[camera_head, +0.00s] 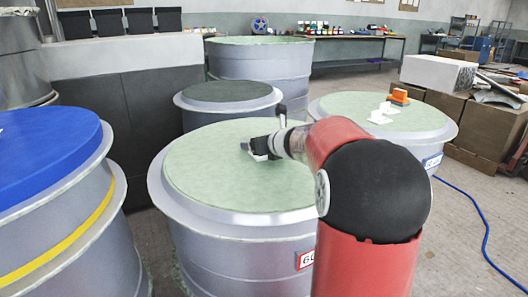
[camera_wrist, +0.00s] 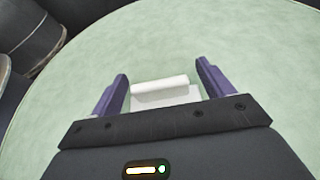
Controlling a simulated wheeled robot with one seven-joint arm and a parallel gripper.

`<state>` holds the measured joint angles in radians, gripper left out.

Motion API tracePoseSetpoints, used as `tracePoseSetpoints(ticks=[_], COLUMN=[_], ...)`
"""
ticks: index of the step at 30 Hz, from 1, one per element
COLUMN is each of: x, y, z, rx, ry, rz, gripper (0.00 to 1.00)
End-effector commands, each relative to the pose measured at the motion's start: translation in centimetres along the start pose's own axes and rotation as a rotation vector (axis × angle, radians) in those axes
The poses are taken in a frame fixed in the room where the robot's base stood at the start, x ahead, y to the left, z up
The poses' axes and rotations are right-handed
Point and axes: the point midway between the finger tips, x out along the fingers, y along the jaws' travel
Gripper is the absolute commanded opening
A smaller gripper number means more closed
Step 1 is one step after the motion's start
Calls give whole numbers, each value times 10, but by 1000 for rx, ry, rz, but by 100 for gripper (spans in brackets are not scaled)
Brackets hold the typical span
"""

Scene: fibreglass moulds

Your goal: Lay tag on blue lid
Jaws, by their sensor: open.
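A blue lid (camera_head: 45,148) tops the large grey drum at the left in the head view. A white tag (camera_wrist: 162,92), with a raised bar-like edge and a flat part, is on the middle pale green lid (camera_head: 225,170). In the head view its white edge (camera_head: 259,158) shows just under my gripper (camera_head: 250,147). In the wrist view my gripper (camera_wrist: 163,78) is open, with its two purple fingers on either side of the tag. Part of the tag is hidden by the gripper body.
At the right, another green-lidded drum (camera_head: 352,106) bears white pieces (camera_head: 381,115) and an orange object (camera_head: 399,96). A dark-topped drum (camera_head: 228,92) stands behind the middle one. A blue hose (camera_head: 478,215) lies on the floor at the right.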

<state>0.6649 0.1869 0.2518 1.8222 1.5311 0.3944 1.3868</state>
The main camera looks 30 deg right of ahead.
Motion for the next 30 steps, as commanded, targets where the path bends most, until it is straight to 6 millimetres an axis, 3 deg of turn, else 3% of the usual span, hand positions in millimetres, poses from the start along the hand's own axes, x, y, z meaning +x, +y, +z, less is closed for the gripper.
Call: tracePoseSetpoints(ticks=[7,18,30], x=[1,1,-4], y=[0,0,1], z=[0,0,13], rx=[-1,-2,-4], ry=[0,0,-1], rz=[0,0,1], gripper=[77,29,28])
